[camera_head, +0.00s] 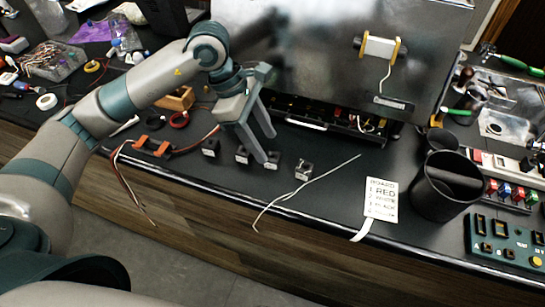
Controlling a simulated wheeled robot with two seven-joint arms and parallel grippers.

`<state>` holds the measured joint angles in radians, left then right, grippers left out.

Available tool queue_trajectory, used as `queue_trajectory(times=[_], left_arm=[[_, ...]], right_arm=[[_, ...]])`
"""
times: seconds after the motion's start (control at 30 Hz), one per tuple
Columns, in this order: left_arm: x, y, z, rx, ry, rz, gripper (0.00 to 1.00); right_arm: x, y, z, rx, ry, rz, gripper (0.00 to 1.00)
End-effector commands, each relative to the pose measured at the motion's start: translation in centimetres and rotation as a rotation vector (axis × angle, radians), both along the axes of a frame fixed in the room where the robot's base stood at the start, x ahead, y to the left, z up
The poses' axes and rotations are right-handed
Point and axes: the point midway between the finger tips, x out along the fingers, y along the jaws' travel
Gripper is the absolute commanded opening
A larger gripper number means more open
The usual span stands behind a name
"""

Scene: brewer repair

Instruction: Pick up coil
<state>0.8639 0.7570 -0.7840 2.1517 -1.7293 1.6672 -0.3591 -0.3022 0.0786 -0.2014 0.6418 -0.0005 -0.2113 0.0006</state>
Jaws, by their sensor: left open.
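Two more blocks (242,155) and (210,147) lie farther left. My left gripper is open and points down over the row, with nothing seen between its fingers. I cannot tell whether it touches a block. My right gripper is out of view.
The open metal brewer (340,60) stands behind the row. A label card (381,198) and a black cup (446,185) are at the right, near a green tester panel (503,243). An orange clamp-like part (152,147) with wires lies left. The front bench edge is close.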

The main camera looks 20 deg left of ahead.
Motion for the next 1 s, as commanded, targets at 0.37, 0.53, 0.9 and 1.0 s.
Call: queue_trajectory(times=[0.37,0.53,0.9,1.0], left_arm=[[0.0,-0.1,-0.5,0.0,0.004,0.001,0.5],[-0.1,-0.6,-2.0,0.0,0.006,0.0,0.5],[0.1,-1.5,-5.0,0.0,0.001,-0.001,0.5],[0.1,-1.5,-5.0,0.0,0.001,-0.001,0.5]], right_arm=[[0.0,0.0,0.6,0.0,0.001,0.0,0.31],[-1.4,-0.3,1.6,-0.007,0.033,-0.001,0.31],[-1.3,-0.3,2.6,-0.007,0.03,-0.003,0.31],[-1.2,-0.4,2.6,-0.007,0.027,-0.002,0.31]])
